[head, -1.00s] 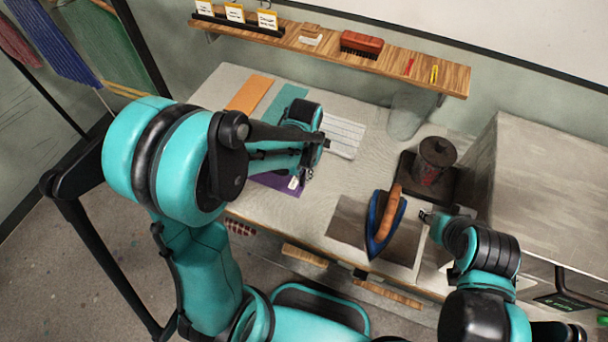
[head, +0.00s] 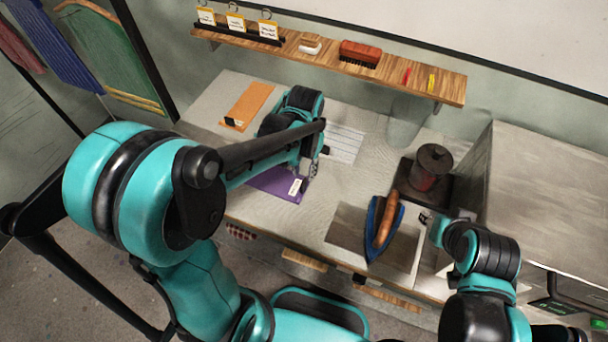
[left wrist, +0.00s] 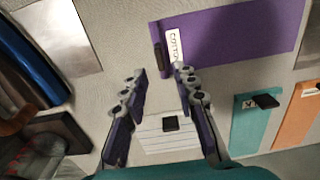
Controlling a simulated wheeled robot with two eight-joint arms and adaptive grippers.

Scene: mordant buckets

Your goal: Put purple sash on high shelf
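The purple sash (head: 277,184) lies flat on the table, partly hidden by my left arm in the head view. In the left wrist view the purple sash (left wrist: 235,40) shows with a white label and a dark clip at its near end. My left gripper (left wrist: 160,75) is open and empty above the table, its fingertips just short of the labelled end. The high shelf (head: 330,52) is the wooden one on the wall behind the table. My right gripper (head: 424,218) is beside the iron at the right; its fingers are too small to read.
An orange sash (head: 248,103), a teal sash (left wrist: 255,125) and a white striped cloth (head: 346,142) lie nearby. A blue iron (head: 383,225) and a dark red spool (head: 431,168) stand at the right. The shelf holds tags, a brush (head: 360,53) and small items, with gaps between.

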